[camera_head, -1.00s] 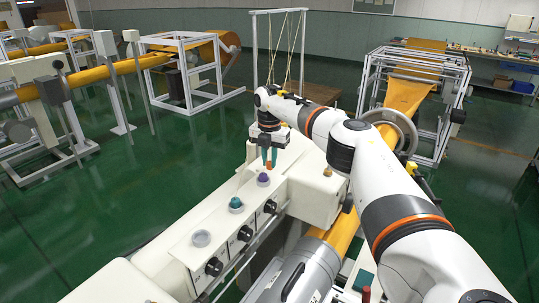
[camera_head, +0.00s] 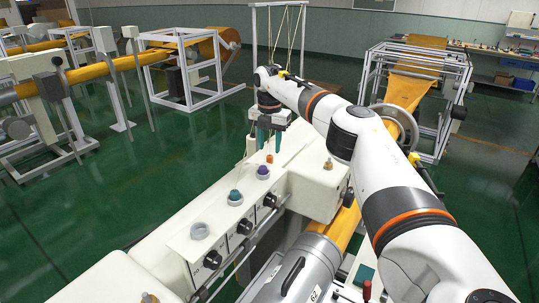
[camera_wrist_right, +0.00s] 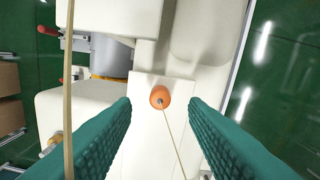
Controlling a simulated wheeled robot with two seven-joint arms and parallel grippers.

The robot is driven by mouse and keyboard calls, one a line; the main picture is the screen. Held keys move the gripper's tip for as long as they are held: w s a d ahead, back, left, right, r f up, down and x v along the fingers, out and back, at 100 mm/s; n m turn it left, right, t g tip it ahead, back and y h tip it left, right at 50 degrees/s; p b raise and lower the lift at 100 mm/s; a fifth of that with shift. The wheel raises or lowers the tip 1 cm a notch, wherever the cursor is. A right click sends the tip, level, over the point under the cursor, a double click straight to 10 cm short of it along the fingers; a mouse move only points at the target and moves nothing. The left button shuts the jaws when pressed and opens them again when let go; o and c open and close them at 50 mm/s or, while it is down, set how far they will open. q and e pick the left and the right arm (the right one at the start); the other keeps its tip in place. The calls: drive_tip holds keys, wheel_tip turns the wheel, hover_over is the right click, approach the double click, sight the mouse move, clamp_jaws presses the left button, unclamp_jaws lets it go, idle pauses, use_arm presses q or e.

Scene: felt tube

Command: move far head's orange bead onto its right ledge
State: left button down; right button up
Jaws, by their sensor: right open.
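The orange bead (camera_head: 269,158) stands on the cream top of the far head, just beyond a purple bead (camera_head: 263,172) in a pale ring. My right gripper (camera_head: 266,146) is above the orange bead, with its teal fingers spread apart. In the right wrist view, the orange bead (camera_wrist_right: 160,97) lies on a cream ledge (camera_wrist_right: 148,140) between the open fingers, touching neither, with a thin thread running from it. A teal bead (camera_head: 235,197) sits in a nearer ring. My left gripper is out of view.
An empty pale ring (camera_head: 199,230) is nearest on the cream rail. Black knobs (camera_head: 270,200) line its right side. A cream block (camera_head: 318,190) stands right of the heads. Cords (camera_head: 289,40) hang from a white frame behind.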

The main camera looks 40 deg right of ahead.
sight(269, 156)
wheel_tip(269, 156, up, 9)
drive_tip(key=b, duration=0.1)
drive_tip(key=shift+f, duration=0.1)
idle(0.6)
